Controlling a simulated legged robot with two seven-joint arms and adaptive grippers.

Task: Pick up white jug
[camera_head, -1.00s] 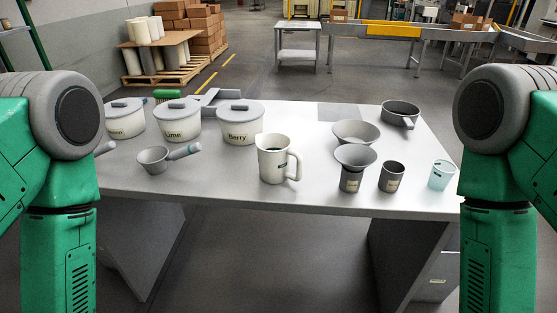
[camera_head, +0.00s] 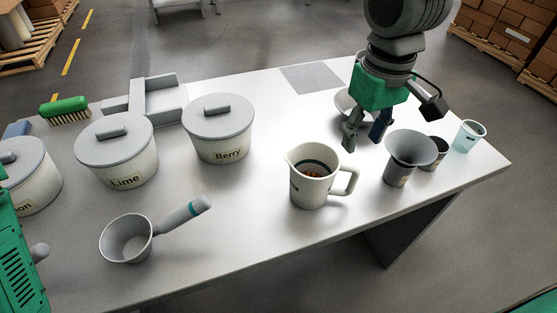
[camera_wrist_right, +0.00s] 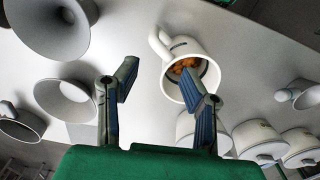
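The white jug (camera_head: 312,180) stands upright on the table in the head view, its handle on the right side. Something orange-brown lies inside it. My right gripper (camera_head: 364,138) is above the table, behind and to the right of the jug, fingers pointing down and spread apart with nothing between them. In the right wrist view the two fingers (camera_wrist_right: 160,105) are open, and the jug (camera_wrist_right: 207,50) shows beyond them, close to the right finger in the picture and not between them. My left gripper is not in view; only a green part of my left arm shows at the left edge.
Lidded pots marked Lime (camera_head: 124,165) and Berry (camera_head: 220,140) stand left of the jug. A grey scoop (camera_head: 128,240) lies front left. A funnel (camera_head: 411,150) in a dark cup stands to the right, near a clear cup (camera_head: 469,136). A green brush (camera_head: 65,107) lies at back left.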

